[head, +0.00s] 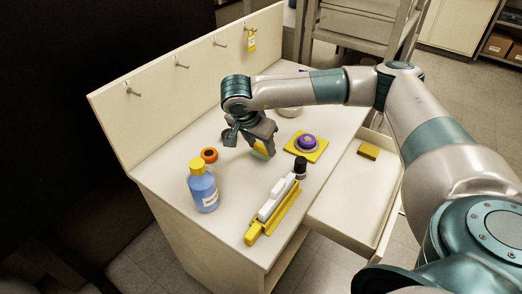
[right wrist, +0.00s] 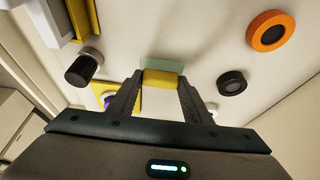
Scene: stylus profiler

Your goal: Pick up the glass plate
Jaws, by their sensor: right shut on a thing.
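The glass plate (right wrist: 162,65) is a thin, see-through green sheet with a yellow block on one edge. In the right wrist view it sits between my right gripper's fingertips (right wrist: 160,82), which are shut on its yellow part. In the head view my right gripper (head: 256,146) points down over the middle of the white table, with the yellow part (head: 264,143) showing between its fingers. The plate is partly hidden by the fingers. I cannot tell whether it touches the tabletop. My left gripper is not in view.
A blue bottle (head: 203,190) with a yellow cap and an orange ring (head: 209,155) stand left. A purple knob on a yellow base (head: 306,152), a black-capped jar (head: 300,167) and a yellow-white tool (head: 272,210) lie right. An open drawer (head: 345,205) holds a yellow block (head: 368,150).

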